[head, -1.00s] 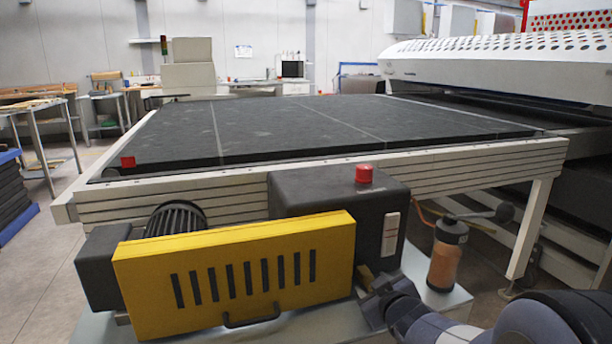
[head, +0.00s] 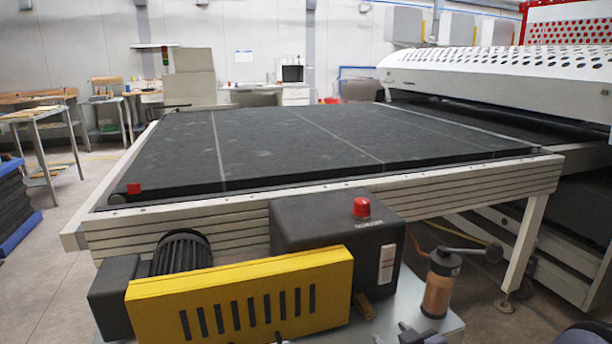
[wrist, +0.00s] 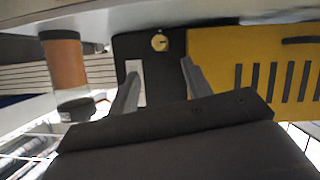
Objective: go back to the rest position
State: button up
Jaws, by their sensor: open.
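My gripper (wrist: 160,85) is open and empty in the wrist view, its two grey fingers apart. That view looks upside down at the dark motor box (wrist: 150,75) and the yellow guard (wrist: 230,52). In the head view only small dark parts at the bottom edge, right of the yellow guard (head: 240,300), show of my arm's end. The dark box (head: 335,235) with a red button (head: 361,207) stands behind that spot. I cannot tell the exact gap between the fingers and the box.
An orange-brown bottle (head: 438,290) with a dark top stands right of the box; it also shows in the wrist view (wrist: 64,62). The black conveyor bed (head: 300,150) fills the middle. A white perforated hood (head: 490,72) is at right. Open floor (head: 40,250) lies at left.

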jog(key=shift+w+a+f+n+t+h+b, duration=0.2)
jog(key=shift+w+a+f+n+h+b, duration=0.3)
jog(key=shift+b, duration=1.3)
jog(key=shift+w+a+f+n+t+h+b, duration=0.25)
jog(key=shift+w+n+b, duration=0.55)
jog(key=shift+b, duration=0.95)
jog(key=shift+w+a+f+n+t+h+b, duration=0.2)
jog(key=shift+w+a+f+n+b, duration=0.5)
jog(key=shift+b, duration=1.1)
jog(key=shift+d+r+m, duration=0.15)
jog(key=shift+d+m, duration=0.15)
